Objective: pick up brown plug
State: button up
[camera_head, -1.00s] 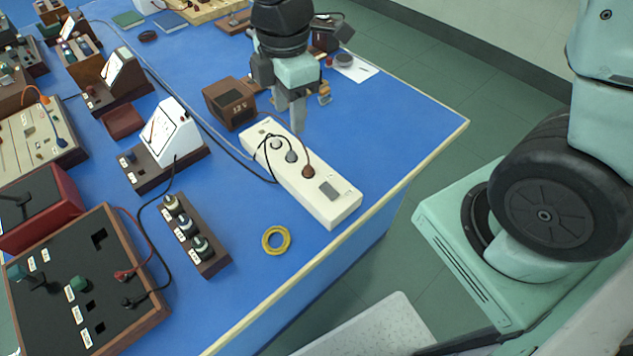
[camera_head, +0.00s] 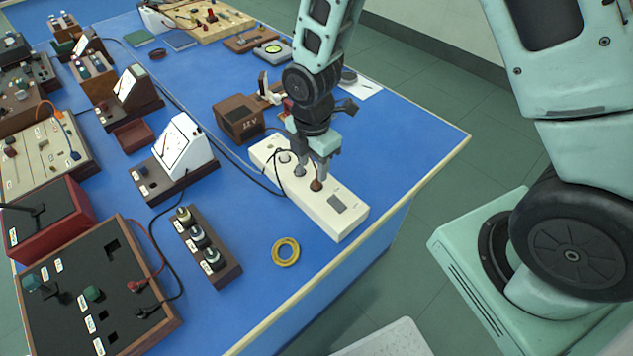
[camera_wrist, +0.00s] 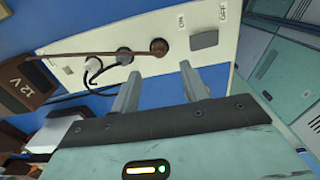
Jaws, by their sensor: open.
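The brown plug (camera_head: 316,185) sits in the white power strip (camera_head: 337,220), between a grey plug and the grey switch. In the wrist view the brown plug (camera_wrist: 158,47) shows with its brown cord running left along the white strip (camera_wrist: 190,15). My gripper (camera_head: 312,178) is open and empty, pointing down over the strip by the brown plug. In the wrist view its two fingers (camera_wrist: 160,80) are apart, and the plug appears beyond the gap between them. I cannot tell from the head view whether a finger touches the plug.
A grey plug (camera_wrist: 124,56) and a plug with a black cord (camera_wrist: 93,64) stand in the same strip. A brown 12 V box (camera_head: 240,122) is behind it. A yellow ring (camera_head: 285,251) lies in front. The blue table right of the strip is clear.

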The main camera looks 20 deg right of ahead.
aim_at(316, 181)
jog(key=shift+w+d+f+p, duration=0.15)
jog(key=shift+f+p, duration=0.1)
jog(key=shift+f, duration=0.7)
jog(key=shift+s+d+f+p, duration=0.15)
jog(key=shift+f+p, duration=0.15)
jog(key=shift+f, duration=0.6)
jog(key=shift+w+d+f+p, duration=0.15)
jog(key=shift+f+p, duration=0.1)
jog(key=shift+f, duration=0.7)
grip_shut()
